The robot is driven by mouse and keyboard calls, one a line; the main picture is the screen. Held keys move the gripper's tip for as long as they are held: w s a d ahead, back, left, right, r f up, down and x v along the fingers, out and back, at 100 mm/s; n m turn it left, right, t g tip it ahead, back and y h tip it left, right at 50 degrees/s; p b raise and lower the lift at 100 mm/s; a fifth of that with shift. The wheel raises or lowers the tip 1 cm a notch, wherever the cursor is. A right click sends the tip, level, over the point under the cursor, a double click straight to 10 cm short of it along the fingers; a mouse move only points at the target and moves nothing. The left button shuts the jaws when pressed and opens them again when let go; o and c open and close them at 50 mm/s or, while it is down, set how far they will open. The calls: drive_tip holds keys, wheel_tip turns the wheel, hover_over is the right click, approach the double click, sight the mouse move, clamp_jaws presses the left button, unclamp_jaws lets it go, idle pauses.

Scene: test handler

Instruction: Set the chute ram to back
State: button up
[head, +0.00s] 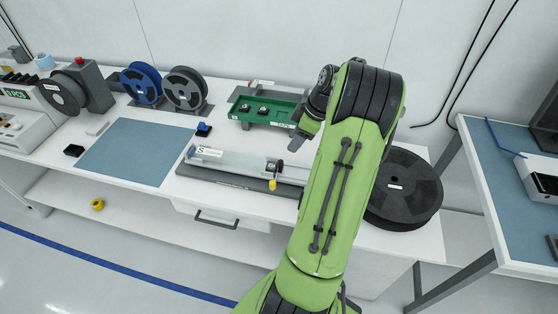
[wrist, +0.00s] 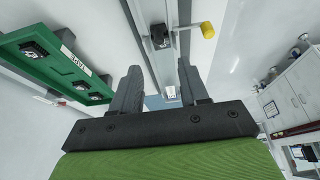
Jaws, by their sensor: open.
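The chute (head: 228,164) is a long clear-and-grey track on a dark base on the white bench. The chute ram (head: 273,165) looks to be the dark block near its right end, with a yellow knob (head: 272,184) on the front side. In the wrist view the dark block (wrist: 160,36) sits on the rail (wrist: 183,12) beyond my fingertips, and the yellow knob (wrist: 208,30) sticks out to the right. My gripper (head: 297,141) is open and empty, above and right of the block, apart from it. My arm hides the chute's right end.
A green tray (head: 240,119) with dark parts stands behind the chute; it is left of my gripper in the wrist view (wrist: 30,68). Reels (head: 185,88) stand at the back left. A large black reel (head: 428,192) lies right of my arm. A blue mat (head: 125,153) is clear.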

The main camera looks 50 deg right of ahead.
sight(281, 160)
drive_tip(key=b+x, duration=0.1)
drive_tip(key=x, duration=0.9)
drive_tip(key=shift+w+f, duration=0.15)
drive_tip(key=shift+f, duration=0.15)
clamp_jaws()
